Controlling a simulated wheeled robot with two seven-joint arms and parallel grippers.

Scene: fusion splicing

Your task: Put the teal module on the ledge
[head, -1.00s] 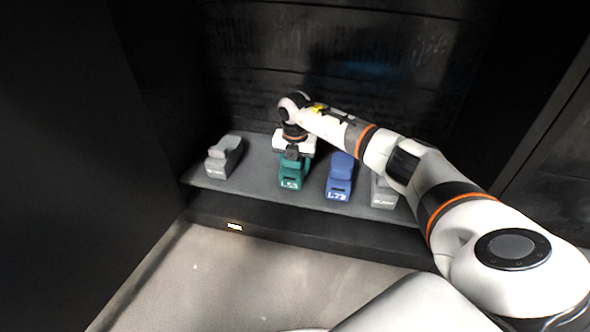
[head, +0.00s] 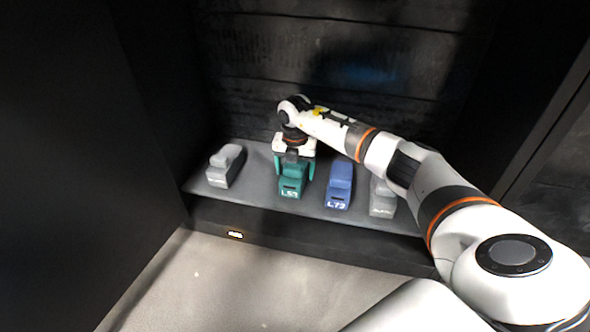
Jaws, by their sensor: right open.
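The teal module (head: 291,185) stands on the dark grey ledge (head: 258,186), between a grey module on the left and the blue module. A white label shows on its front. My right gripper (head: 294,173) is above and behind it, pointing down. Its fingers are open, one on each side of the module's rear part. I cannot tell whether they touch it. The gripper body hides the module's back end. My left gripper is not in view.
A blue module (head: 340,183) stands close on the right. A grey module (head: 226,165) is at the left, and another grey module (head: 382,198) sits partly behind my right arm. A dark wall rises behind the ledge, and a dark panel (head: 90,160) stands at left.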

